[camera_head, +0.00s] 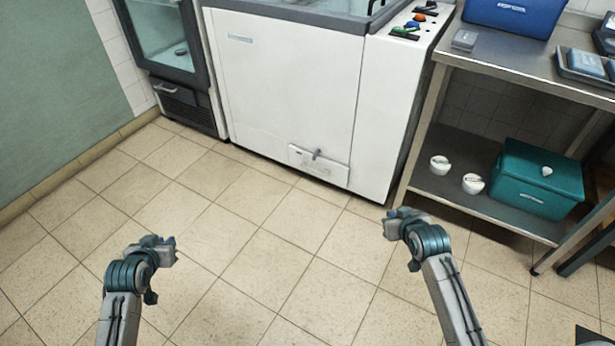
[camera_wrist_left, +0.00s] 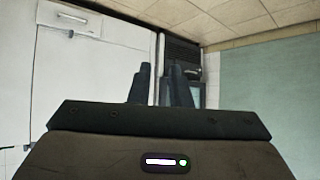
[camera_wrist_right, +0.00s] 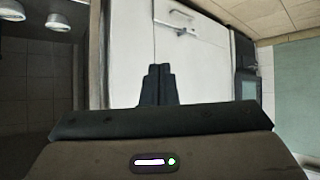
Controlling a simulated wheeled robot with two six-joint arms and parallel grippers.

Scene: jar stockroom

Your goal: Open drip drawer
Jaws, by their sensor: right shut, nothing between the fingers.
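The drip drawer (camera_head: 318,164) is a small white panel with a dark latch-like handle at the bottom front of the white chest freezer (camera_head: 285,85). It looks closed, flush with the freezer front. It also shows upside down at the top of the left wrist view (camera_wrist_left: 72,20) and the right wrist view (camera_wrist_right: 178,18). My left gripper (camera_head: 169,248) is out over the floor, left of and well short of the drawer, with its fingers apart and empty. My right gripper (camera_head: 389,224) is shut and empty, right of and short of the drawer, touching nothing.
A glass-door fridge (camera_head: 172,60) stands left of the freezer. A metal shelf unit (camera_head: 510,58) stands at the right, with a teal box (camera_head: 535,180) and two white tubs (camera_head: 439,165) on its lower shelf. The tiled floor (camera_head: 262,250) before the freezer is clear.

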